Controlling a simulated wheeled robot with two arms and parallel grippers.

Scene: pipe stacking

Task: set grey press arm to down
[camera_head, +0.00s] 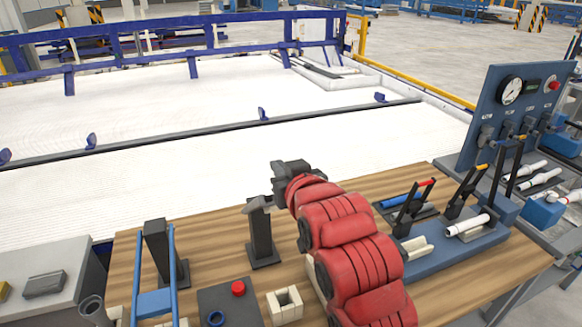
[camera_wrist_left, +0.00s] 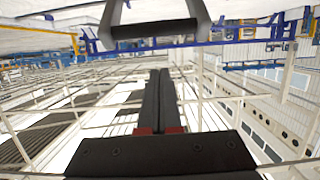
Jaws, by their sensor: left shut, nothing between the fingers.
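No part is clearly identifiable as the grey press arm. A second dark post (camera_head: 158,248) stands at the left beside blue rails. My right gripper is not in view.
The wooden bench (camera_head: 420,290) carries a box with a red button (camera_head: 238,288), a small cream block (camera_head: 285,303) and black clamps with red (camera_head: 426,183) and yellow-tipped levers at the right. A blue gauge panel (camera_head: 505,100) stands behind them.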

